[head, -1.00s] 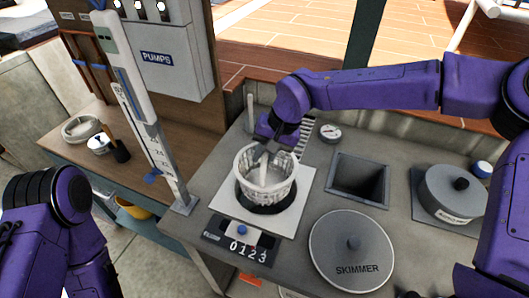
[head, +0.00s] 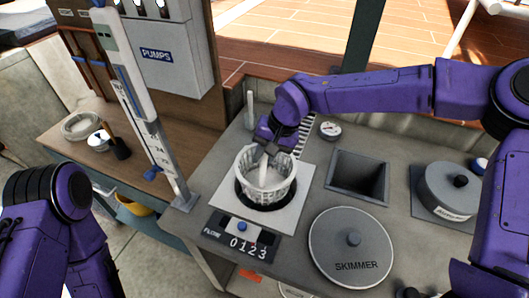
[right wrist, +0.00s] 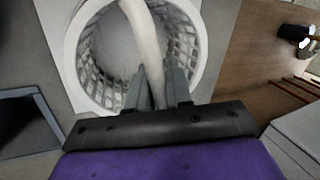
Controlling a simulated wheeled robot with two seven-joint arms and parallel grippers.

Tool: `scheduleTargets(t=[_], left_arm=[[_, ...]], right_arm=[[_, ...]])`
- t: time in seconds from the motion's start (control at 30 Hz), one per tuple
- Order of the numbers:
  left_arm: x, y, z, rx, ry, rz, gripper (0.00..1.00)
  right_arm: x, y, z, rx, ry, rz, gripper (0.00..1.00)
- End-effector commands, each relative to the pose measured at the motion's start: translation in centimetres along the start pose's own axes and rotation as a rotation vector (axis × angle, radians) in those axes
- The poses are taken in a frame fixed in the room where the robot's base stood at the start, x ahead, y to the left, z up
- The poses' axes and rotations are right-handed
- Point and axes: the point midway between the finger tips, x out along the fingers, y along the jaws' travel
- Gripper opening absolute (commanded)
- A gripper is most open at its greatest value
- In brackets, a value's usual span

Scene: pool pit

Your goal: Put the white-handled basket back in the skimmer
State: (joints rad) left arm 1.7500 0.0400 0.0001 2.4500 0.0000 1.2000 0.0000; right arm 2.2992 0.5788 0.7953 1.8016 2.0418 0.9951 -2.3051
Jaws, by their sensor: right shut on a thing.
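The white slatted basket (head: 266,177) hangs upright over the round dark opening in the white square plate (head: 289,207), its lower part inside or just above the opening. My right gripper (head: 268,148) is shut on the basket's white handle, which also shows between the fingers in the right wrist view (right wrist: 147,40). The basket's wall (right wrist: 190,35) circles the handle there. The skimmer lid (head: 351,247) lies flat on the counter to the right of the plate. My left arm shows at the lower left, but its gripper is out of the picture.
A flow counter (head: 240,237) sits in front of the plate. A square dark opening (head: 358,177), a round gauge (head: 330,129) and a grey lidded pot (head: 450,190) are to the right. A tall white scaled post (head: 150,110) stands at the left.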

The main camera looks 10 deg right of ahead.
Motion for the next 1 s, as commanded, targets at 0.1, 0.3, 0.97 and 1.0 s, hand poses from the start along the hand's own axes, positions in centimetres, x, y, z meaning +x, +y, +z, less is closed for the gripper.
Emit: scheduleTargets(t=[0.1,0.3,0.97,1.0], left_arm=[[0.3,0.0,0.1,0.0,0.0,0.0,0.0],[0.6,0.1,0.3,0.0,0.0,0.0,0.0],[1.7,0.1,0.7,0.0,0.0,0.0,0.0],[1.8,0.2,0.7,0.0,0.0,0.0,0.0]], right_arm=[[0.6,0.2,0.0,0.001,-0.001,-0.001,0.0],[1.5,0.6,0.0,0.002,-0.001,-0.001,0.0],[4.5,1.7,-0.1,0.003,-0.002,-0.001,0.0],[4.7,1.8,-0.1,0.002,-0.001,-0.001,0.0]])
